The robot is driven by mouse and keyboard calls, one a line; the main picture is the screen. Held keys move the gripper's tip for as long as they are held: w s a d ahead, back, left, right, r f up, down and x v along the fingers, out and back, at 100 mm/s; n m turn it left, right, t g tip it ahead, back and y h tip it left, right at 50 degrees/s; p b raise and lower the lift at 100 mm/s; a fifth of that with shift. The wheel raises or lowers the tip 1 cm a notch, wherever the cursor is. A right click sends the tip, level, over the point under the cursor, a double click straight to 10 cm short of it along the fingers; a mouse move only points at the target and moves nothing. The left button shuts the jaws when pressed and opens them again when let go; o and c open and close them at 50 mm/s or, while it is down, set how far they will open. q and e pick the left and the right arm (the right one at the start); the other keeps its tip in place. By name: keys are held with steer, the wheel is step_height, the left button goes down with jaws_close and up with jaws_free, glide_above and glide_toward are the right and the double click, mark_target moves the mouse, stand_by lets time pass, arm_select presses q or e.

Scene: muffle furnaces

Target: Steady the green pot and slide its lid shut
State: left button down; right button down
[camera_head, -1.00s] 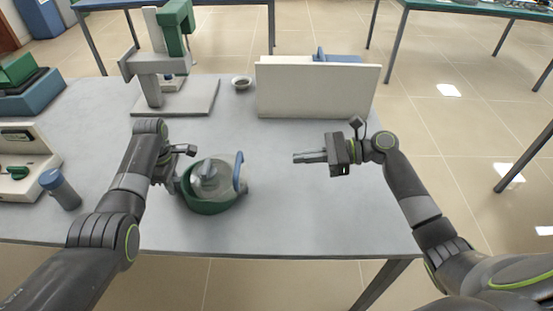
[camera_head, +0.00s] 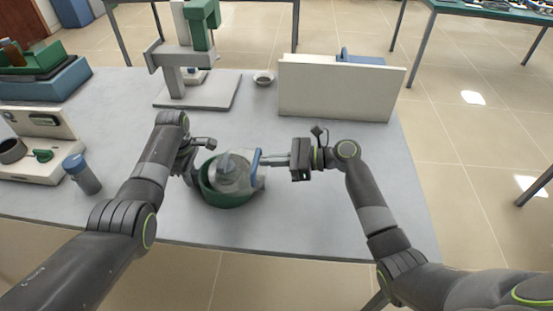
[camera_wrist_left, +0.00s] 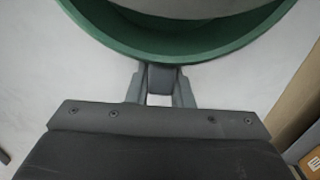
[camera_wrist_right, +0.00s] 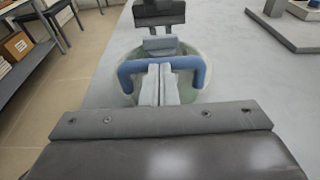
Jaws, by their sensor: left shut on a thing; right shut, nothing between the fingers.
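The green pot (camera_head: 228,199) stands on the grey table, its rim (camera_wrist_left: 180,50) close in the left wrist view. A clear lid (camera_head: 232,172) with a blue handle (camera_head: 257,166) lies over it, toward the right; a strip of the pot's inside shows at left. My left gripper (camera_head: 193,174) is shut on the pot's grey side grip (camera_wrist_left: 161,80), low at its left side. My right gripper (camera_head: 266,160) is shut and empty, its tips at the blue handle (camera_wrist_right: 190,64); I cannot tell if they touch it.
A pale upright panel (camera_head: 335,90) stands behind my right gripper. A grey and green stand (camera_head: 190,95) and a small bowl (camera_head: 263,78) are at the back. A blue-capped bottle (camera_head: 84,176) stands at left. The table (camera_head: 310,220) is clear at front right.

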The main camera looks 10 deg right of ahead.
mark_target(252, 159)
steer(key=x, duration=0.4)
steer(key=shift+w+a+r, duration=0.1)
steer(key=shift+a+r, duration=0.25)
steer(key=shift+r, duration=0.05)
arm_select(q)
steer(key=shift+d, duration=0.25)
steer(key=shift+a, duration=0.2)
arm_select(e)
steer(key=v, duration=1.4)
steer(key=shift+d, duration=0.15)
steer(key=shift+w, duration=0.1)
arm_select(q)
steer(key=c, duration=1.2)
jaws_free()
